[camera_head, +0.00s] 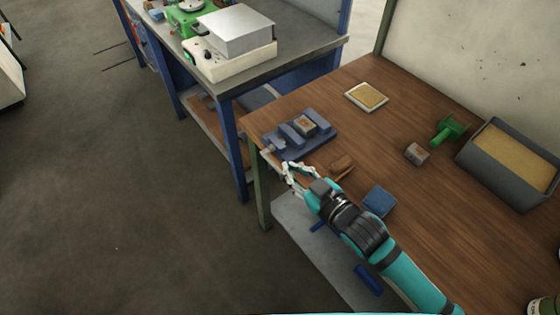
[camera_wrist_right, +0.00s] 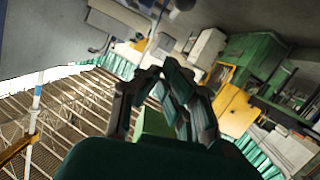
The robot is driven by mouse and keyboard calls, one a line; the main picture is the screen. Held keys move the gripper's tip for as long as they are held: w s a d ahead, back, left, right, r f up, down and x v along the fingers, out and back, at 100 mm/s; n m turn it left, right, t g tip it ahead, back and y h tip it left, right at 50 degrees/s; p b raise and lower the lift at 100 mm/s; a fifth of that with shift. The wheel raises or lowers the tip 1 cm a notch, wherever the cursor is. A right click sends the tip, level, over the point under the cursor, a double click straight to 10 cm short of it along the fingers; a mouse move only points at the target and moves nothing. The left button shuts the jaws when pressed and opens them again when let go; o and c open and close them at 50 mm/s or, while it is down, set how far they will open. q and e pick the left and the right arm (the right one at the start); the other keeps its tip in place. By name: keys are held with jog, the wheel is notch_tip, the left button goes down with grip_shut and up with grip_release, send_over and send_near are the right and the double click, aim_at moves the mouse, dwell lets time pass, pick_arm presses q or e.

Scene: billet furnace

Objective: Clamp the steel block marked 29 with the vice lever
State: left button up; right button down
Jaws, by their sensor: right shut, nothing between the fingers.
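The blue vice (camera_head: 322,143) sits at the near left corner of the wooden table. A small grey-brown steel block (camera_head: 305,125) rests between its jaws; its number is too small to read. The light lever end (camera_head: 273,146) shows at the vice's left side. My right gripper (camera_head: 290,174) is just below the vice, off the table's edge, near the lever but not visibly on it. It is shut and empty. Its dark fingers also show in the right wrist view (camera_wrist_right: 166,92), with no block or vice there. My left gripper is not in view.
Another small block (camera_head: 417,153) lies mid-table beside a green tool (camera_head: 449,130) and a grey bin (camera_head: 503,179). A tan-topped tray (camera_head: 367,97) lies at the back. A blue box (camera_head: 379,202) and a brown item (camera_head: 341,168) are close to my right arm.

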jog(key=p, duration=0.2)
send_over(273, 163)
jog(key=s, duration=0.3)
jog(key=f, duration=0.2)
jog(key=shift+w+d+f, duration=0.1)
jog(key=shift+d+f, duration=0.3)
jog(key=shift+f, duration=0.2)
jog(key=shift+d+f, duration=0.35)
jog(key=shift+f, duration=0.2)
jog(key=shift+d+f, duration=0.15)
jog(key=shift+f, duration=0.35)
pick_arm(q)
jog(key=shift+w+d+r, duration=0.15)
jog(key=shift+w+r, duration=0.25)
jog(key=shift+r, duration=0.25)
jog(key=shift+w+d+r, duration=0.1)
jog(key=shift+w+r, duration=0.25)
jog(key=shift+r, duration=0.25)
pick_arm(e)
jog(key=shift+f, duration=0.1)
